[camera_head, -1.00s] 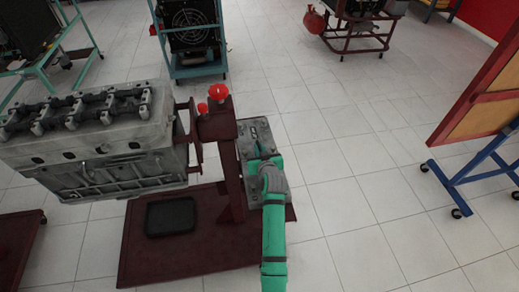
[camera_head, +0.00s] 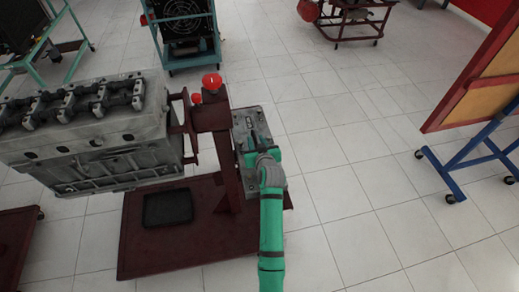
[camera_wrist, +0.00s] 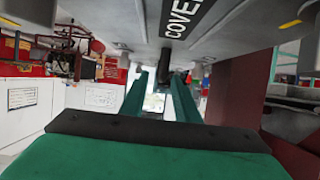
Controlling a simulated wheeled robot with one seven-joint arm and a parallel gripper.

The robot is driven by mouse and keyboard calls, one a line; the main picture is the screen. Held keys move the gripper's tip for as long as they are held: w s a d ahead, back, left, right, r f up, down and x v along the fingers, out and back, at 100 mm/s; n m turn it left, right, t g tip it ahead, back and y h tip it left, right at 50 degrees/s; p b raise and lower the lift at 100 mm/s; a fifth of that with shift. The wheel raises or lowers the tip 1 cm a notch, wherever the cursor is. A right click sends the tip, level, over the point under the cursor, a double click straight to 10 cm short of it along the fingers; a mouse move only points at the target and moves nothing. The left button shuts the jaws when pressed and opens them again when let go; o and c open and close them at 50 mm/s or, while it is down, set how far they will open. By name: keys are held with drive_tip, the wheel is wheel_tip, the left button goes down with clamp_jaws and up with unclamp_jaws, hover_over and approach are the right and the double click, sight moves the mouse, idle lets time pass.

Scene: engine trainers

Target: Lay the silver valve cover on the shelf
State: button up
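The silver valve cover (camera_head: 246,122) is a grey plate beside the right of the dark red stand post in the head view. In the wrist view the cover (camera_wrist: 222,28) fills the upper part, with the lettering "COVER" on it. My green gripper (camera_head: 254,147) reaches over the cover from the front. In the wrist view my gripper's two fingers (camera_wrist: 163,78) are apart, with light showing between them. A dark upright part of the cover is near the tips; its contact with them is unclear. I cannot make out which surface is the shelf.
A grey engine block (camera_head: 95,135) hangs on the red stand (camera_head: 212,118) at left. The stand's base (camera_head: 145,258) carries a black tray (camera_head: 168,208). A blue-framed board (camera_head: 470,155) stands at right. Tiled floor (camera_head: 345,200) is clear between them.

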drive_tip(key=v, duration=0.9)
drive_tip(key=shift+s+r, duration=0.1)
drive_tip(key=shift+s, duration=0.2)
